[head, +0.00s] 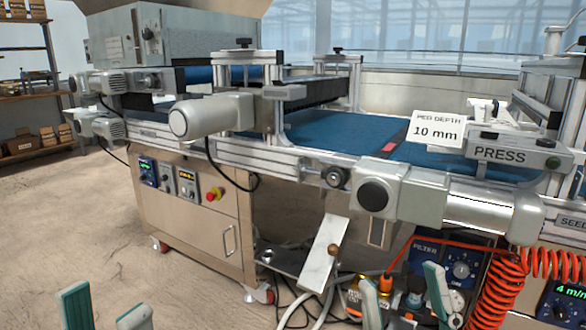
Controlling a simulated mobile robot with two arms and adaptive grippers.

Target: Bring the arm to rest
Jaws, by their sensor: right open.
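My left gripper (105,312) shows at the bottom left edge of the head view. Its two green-padded fingertips stand apart with nothing between them, over the bare floor. My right gripper (404,297) shows at the bottom, right of the middle. Its two green-padded fingertips are also apart, and it appears to hold nothing. Small fittings and the filter unit show behind and between its fingers. The arms themselves are below the picture and hidden.
The seeder line with its blue belt (330,130) crosses the view. A press (500,155) with a "10 mm" card (436,130) is at right. Orange coiled hoses (500,290) and a filter unit (458,268) are close to my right gripper. The floor (60,220) at left is clear.

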